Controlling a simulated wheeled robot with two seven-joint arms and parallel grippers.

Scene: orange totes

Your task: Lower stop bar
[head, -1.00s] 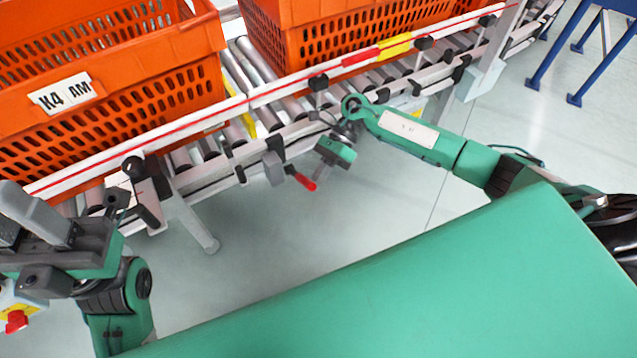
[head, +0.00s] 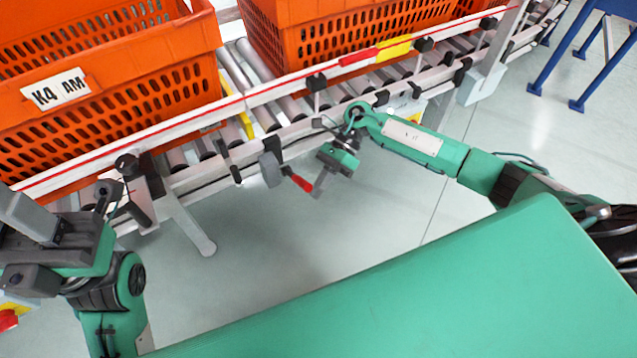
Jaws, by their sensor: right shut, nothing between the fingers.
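A yellow bar (head: 240,104), which looks like the stop bar, shows between the rollers in the gap between the two orange totes. I cannot tell its exact height. A lever with a red handle (head: 301,183) juts from a grey block (head: 270,170) on the conveyor's near side. My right gripper (head: 319,188) is shut and empty, pointing down just right of the red handle; whether it touches is unclear. My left gripper (head: 28,217) is at the left edge, away from the lever; its fingers are not clear.
One orange tote (head: 110,105) labelled K4 AM stands left on the roller conveyor, another orange tote (head: 320,42) behind to the right. A white guard rail (head: 280,88) runs along the near side. Blue legs (head: 553,55) stand at upper right. The floor below is clear.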

